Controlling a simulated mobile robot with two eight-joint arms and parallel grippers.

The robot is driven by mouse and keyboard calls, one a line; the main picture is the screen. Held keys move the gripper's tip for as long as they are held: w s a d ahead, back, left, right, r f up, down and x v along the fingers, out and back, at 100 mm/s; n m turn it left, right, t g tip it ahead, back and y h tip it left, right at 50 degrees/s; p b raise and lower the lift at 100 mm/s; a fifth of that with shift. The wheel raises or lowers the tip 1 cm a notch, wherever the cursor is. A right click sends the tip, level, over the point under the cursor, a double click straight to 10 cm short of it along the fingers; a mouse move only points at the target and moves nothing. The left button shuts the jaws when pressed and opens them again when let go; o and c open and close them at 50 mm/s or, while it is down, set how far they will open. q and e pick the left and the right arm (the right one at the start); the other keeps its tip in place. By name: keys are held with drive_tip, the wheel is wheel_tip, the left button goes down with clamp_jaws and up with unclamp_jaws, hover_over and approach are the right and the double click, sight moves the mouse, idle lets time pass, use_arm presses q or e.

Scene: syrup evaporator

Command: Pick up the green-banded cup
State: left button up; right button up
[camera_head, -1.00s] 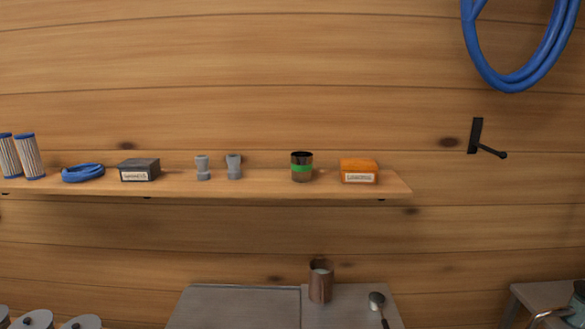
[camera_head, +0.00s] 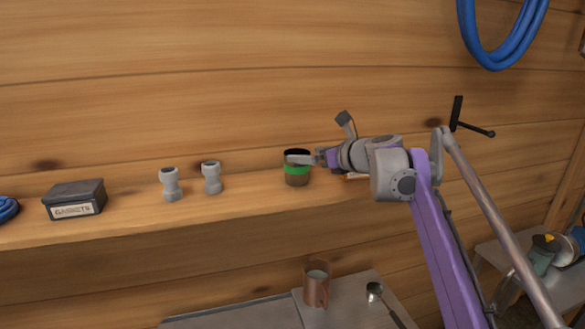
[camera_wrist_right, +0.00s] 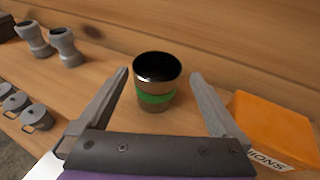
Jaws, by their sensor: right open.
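The green-banded cup (camera_head: 297,175) stands upright on the wooden wall shelf. It is brown with a dark inside and a green band around it. My right gripper (camera_head: 302,160) reaches in from the right at the cup, and one finger covers part of its upper side in the head view. In the right wrist view the cup (camera_wrist_right: 156,80) shows between and just beyond the tips of my open right gripper (camera_wrist_right: 160,76), with a gap on each side. I cannot tell whether a finger touches it. My left gripper is not in view.
An orange box (camera_wrist_right: 268,128) sits close to the right of the cup. Two grey fittings (camera_head: 171,184) and a dark gaskets box (camera_head: 75,199) stand farther left on the shelf (camera_head: 130,229). A brown mug (camera_head: 316,284) stands on a surface below.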

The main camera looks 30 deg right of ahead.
drive_tip(key=x, duration=0.2)
drive_tip(key=shift+w+f, duration=0.15)
drive_tip(key=shift+w, duration=0.15)
drive_tip(key=x, duration=0.5)
drive_tip(key=shift+w+a+f+p, duration=0.25)
drive_tip(key=shift+w+a+p, duration=0.05)
drive_tip(key=shift+p, duration=0.1)
drive_tip(key=shift+s+r, duration=0.1)
drive_tip(key=shift+s, duration=0.15)
drive_tip(key=c, duration=0.4)
drive_tip(key=shift+w, duration=0.1)
drive_tip(key=c, duration=0.8)
